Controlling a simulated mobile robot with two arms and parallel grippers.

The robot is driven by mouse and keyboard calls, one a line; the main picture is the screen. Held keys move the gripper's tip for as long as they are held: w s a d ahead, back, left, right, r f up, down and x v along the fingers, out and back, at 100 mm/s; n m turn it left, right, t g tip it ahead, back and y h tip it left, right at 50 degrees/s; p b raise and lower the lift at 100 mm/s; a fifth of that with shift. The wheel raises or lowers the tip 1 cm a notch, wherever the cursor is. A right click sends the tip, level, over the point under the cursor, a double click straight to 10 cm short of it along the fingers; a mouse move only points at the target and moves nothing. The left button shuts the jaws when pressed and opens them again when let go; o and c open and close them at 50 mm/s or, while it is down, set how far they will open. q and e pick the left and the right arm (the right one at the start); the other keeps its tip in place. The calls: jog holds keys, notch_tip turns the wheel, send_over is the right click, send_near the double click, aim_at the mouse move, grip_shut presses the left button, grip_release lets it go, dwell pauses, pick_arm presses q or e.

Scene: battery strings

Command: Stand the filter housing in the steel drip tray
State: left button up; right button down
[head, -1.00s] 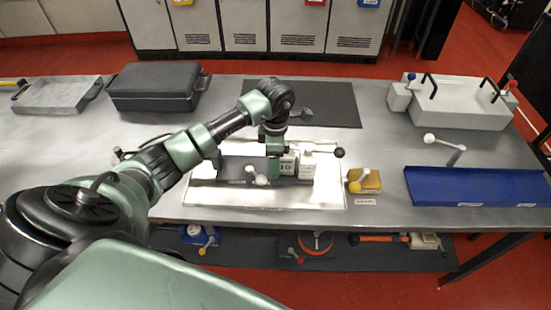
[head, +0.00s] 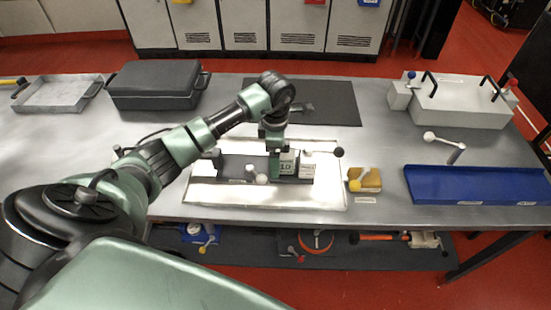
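A shallow grey metal tray (head: 30,106) with handles, which looks like the steel drip tray, lies at the back left of the bench. Its floor looks empty. I cannot single out the filter housing with certainty. My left gripper (head: 274,172) points down over the bright plate in the middle, close beside small labelled blocks (head: 307,171) on a dark base. Its fingers are small and partly merged with the blocks, so whether it is open or holds something does not show. My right gripper is not in view.
A black case (head: 155,82) stands right of the tray. A black mat (head: 335,100) lies behind my arm. A yellow block (head: 366,181), a blue tray (head: 470,187) and a grey box with black handles (head: 462,103) are to the right. Levers stick up around the plate.

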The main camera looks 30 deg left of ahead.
pick_arm(q)
notch_tip(320, 180, up, 11)
jog(key=b, duration=0.2)
jog(key=shift+f, duration=0.15)
dwell(0.4)
